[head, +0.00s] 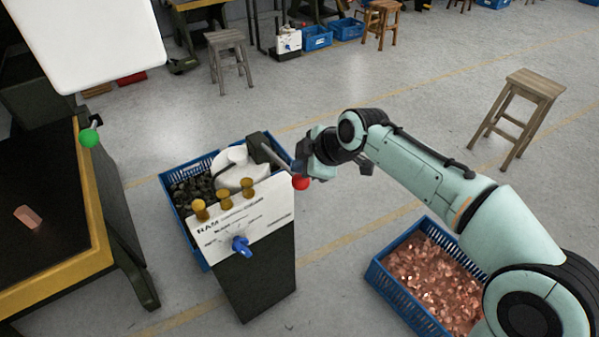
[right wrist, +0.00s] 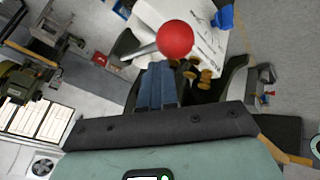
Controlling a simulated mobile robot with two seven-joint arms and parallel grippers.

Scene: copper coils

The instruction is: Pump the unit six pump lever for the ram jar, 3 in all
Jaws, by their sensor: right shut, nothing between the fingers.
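The white panel (head: 243,218) marked RAM tops a dark pedestal (head: 262,280). A lever (head: 274,158) with a red ball knob (head: 300,182) juts from a dark bracket at its back right. My right gripper (head: 306,163) is at the ball end of this lever. In the right wrist view its blue-grey fingers (right wrist: 157,82) are shut with nothing between them. The red ball (right wrist: 174,39) shows just beyond the fingertips there; whether they touch is unclear. The lever rod (right wrist: 143,50) runs left from the ball. My left gripper is out of view.
Several brass knobs (head: 223,199) and a blue valve handle (head: 241,246) are on the panel. Behind it are a white round vessel (head: 240,172) and a blue crate (head: 175,171). A blue crate of copper pieces (head: 430,275) stands right. A green-knobbed lever (head: 88,138) is left.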

